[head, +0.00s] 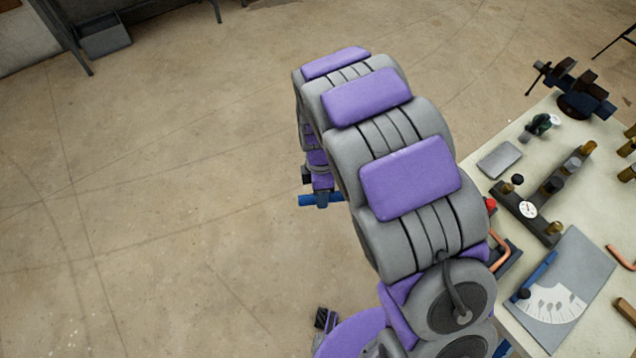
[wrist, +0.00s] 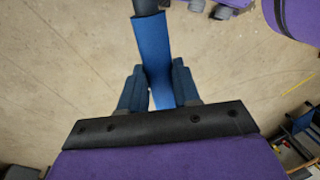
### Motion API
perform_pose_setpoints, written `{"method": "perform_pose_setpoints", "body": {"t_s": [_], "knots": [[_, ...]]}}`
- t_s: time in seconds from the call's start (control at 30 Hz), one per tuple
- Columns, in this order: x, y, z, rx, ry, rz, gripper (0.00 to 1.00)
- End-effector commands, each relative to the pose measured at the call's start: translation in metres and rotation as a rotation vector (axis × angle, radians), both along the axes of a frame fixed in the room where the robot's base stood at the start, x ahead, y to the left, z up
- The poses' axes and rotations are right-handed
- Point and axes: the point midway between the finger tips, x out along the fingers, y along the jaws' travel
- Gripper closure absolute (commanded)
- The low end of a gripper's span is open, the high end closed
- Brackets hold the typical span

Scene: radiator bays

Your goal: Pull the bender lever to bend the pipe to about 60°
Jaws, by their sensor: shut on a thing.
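My gripper (wrist: 158,78) is shut on the blue grip of the bender lever (wrist: 154,45), with one finger on each side. A black part of the lever continues past the grip at the top of the wrist view. In the head view my gripper (head: 318,182) is beyond my arm, out over the floor left of the bench, with bright blue (head: 322,200) at its end. A bent orange copper pipe (head: 500,245) shows at the bench's left edge, partly hidden by my arm. The bender's body is mostly hidden, and I cannot read the pipe's angle.
The bench (head: 510,140) is on the right. It bears a grey plate with a white angle scale (head: 553,302) and blue bar, a dark fixture with a dial (head: 528,210), a grey block (head: 499,159) and a dark vise (head: 577,92). The floor to the left is clear.

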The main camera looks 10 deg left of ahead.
Motion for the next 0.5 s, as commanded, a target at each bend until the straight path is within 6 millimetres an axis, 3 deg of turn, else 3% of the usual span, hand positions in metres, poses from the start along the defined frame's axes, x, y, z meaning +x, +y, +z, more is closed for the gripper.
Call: {"method": "perform_pose_setpoints", "body": {"t_s": [0.37, 0.4, 0.5], "knots": [[-0.0091, -0.0081, -0.0002, -0.011, 0.013, 0.02, 1.0], [-0.0092, -0.0084, -0.0003, -0.011, 0.014, 0.02, 0.66], [-0.0091, -0.0078, -0.0003, -0.011, 0.013, 0.019, 0.56]]}}
